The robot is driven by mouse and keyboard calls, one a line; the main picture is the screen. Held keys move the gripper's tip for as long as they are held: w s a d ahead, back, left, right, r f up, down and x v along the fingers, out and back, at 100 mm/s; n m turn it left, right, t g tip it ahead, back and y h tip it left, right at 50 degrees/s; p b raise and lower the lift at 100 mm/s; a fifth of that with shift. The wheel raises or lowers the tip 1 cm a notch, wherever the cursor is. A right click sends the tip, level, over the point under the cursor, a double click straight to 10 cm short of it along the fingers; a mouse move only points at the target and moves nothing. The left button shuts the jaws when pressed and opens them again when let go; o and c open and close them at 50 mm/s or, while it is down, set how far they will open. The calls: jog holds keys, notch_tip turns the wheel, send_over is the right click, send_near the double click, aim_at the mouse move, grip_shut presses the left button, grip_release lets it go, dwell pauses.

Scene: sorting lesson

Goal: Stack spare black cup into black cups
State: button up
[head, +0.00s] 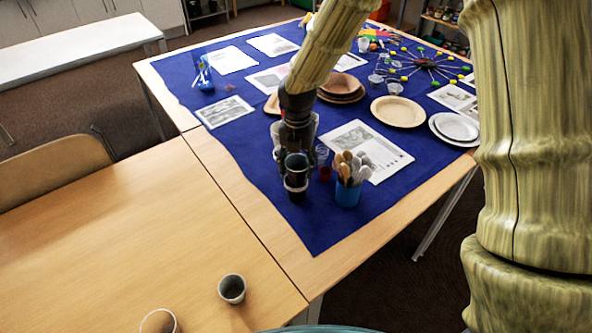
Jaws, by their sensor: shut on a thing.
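My gripper (294,140) reaches down over the blue cloth and is shut on a dark cup (297,166), the spare black cup. The cup is roughly upright with its open rim showing. Directly under it in the picture are the black cups (297,193), standing on the cloth with a paler band near the top. The held cup overlaps their top; I cannot tell whether it sits inside them or just above. My fingers partly hide the held cup's sides.
Right beside the cups stands a blue pot (347,194) of wooden spoons, with a small red cup (325,173) close by. A dark-inside cup (232,289) stands on the bare wooden table (130,230), mostly clear.

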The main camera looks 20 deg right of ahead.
aim_at(296, 175)
jog(key=shift+w+a+f, duration=0.1)
jog(key=shift+w+f, duration=0.05)
jog(key=shift+w, duration=0.1)
jog(key=shift+f+p, duration=0.3)
jog(key=shift+f, duration=1.35)
jog(key=shift+s+f, duration=0.1)
jog(key=shift+f, duration=0.45)
jog(key=o, duration=0.6)
jog(key=shift+f, duration=0.1)
notch_tip(296, 175, up, 13)
jog(key=shift+r+b, duration=0.2)
jog(key=shift+b, duration=0.35)
